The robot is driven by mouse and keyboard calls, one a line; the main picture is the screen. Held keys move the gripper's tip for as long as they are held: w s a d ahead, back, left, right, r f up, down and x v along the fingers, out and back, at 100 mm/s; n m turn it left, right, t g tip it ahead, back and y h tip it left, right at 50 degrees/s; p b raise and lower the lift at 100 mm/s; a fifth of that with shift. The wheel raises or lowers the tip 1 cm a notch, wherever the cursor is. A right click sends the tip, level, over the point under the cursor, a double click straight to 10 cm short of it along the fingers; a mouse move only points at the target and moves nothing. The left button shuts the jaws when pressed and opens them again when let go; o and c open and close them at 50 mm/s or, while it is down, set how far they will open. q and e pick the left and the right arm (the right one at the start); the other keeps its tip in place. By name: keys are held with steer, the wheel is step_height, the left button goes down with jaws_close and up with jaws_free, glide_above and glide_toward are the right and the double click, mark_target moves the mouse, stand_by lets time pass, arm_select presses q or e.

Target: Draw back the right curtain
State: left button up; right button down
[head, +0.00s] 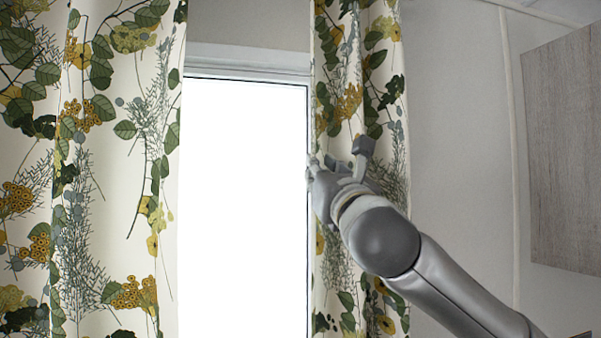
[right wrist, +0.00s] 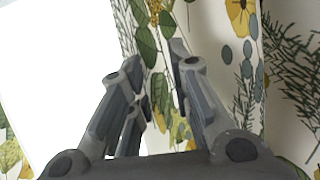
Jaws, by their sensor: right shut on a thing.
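The right curtain (head: 385,95), cream with green and yellow leaf print, hangs bunched in a narrow strip at the right side of the bright window (head: 245,200). My right gripper (head: 318,168) is at the curtain's inner edge, about mid-height in the head view. In the right wrist view the fingers (right wrist: 160,85) are shut on the edge of the curtain (right wrist: 215,40), with fabric between and behind them. The exact contact is partly hidden by the fingers. My left gripper is not in view.
The left curtain (head: 100,150) hangs over the left side of the window. A grey wood cabinet (head: 565,150) is on the right, with bare wall (head: 455,130) between it and the right curtain. The window middle is uncovered.

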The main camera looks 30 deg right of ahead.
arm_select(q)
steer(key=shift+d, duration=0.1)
arm_select(e)
steer(key=shift+s+d, duration=0.1)
steer(key=shift+d, duration=0.1)
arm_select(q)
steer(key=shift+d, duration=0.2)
arm_select(e)
steer(key=c, duration=1.3)
jaws_free()
steer(key=shift+a, duration=0.1)
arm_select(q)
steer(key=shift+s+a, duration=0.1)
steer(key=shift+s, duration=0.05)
arm_select(e)
steer(key=v, duration=1.2)
